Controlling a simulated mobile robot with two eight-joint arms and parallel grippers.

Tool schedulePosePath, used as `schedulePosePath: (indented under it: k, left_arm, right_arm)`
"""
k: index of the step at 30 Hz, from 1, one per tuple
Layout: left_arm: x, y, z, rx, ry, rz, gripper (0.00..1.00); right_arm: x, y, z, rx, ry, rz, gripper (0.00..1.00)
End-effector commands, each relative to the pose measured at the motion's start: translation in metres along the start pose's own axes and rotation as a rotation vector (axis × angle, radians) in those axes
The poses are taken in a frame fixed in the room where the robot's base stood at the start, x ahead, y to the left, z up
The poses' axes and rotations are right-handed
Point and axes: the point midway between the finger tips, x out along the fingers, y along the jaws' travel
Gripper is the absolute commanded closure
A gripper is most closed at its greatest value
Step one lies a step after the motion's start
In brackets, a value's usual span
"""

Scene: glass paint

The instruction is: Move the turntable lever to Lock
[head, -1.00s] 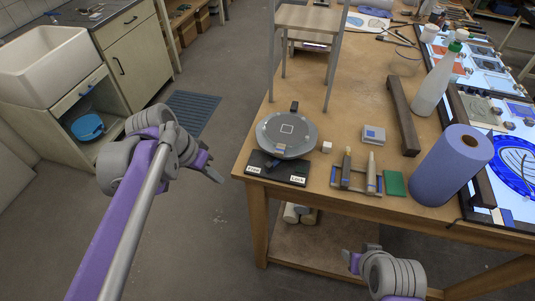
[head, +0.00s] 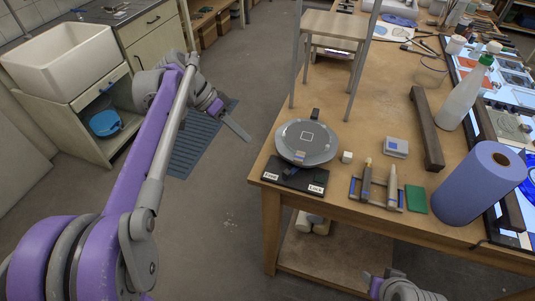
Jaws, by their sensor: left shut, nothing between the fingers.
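The turntable (head: 307,142) is a round grey disc on a black base near the left front corner of the wooden table. The base (head: 288,178) carries two white labels; the right one reads Lock and the left one is too small to read surely. A small dark lever (head: 295,168) shows at the disc's front edge, between the labels; its exact setting is hard to tell. My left gripper (head: 239,128) is shut and empty, over the floor left of the table, apart from the turntable. My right gripper (head: 374,280) is partly visible at the bottom, in front of the table.
A small wooden stand (head: 335,25) rises behind the turntable. A white cube (head: 347,157), a holder with tools (head: 377,190), a green block (head: 415,199) and a blue paper roll (head: 478,185) lie to its right.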

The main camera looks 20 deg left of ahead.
Motion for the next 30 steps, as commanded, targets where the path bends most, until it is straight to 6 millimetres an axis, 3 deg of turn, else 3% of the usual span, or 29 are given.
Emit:
schedulePosePath:
  k: [5, 16, 21, 30]
  left_arm:
    - [0.024, 0.001, 0.0, 0.002, -0.002, 0.002, 1.0]
    - [0.102, 0.001, 0.0, 0.002, -0.002, 0.002, 1.0]
    - [0.11, 0.026, 0.0, 0.002, -0.001, 0.001, 1.0]
    - [0.116, 0.036, 0.0, -0.001, 0.0, -0.001, 1.0]
  right_arm:
    - [0.001, 0.0, 0.001, 0.0, -0.001, 0.0, 0.5]
    - [0.004, 0.0, 0.003, 0.0, -0.003, 0.0, 0.5]
    - [-0.001, 0.0, -0.001, 0.0, 0.001, 0.0, 0.5]
    - [-0.002, 0.0, -0.002, 0.0, 0.001, 0.0, 0.5]
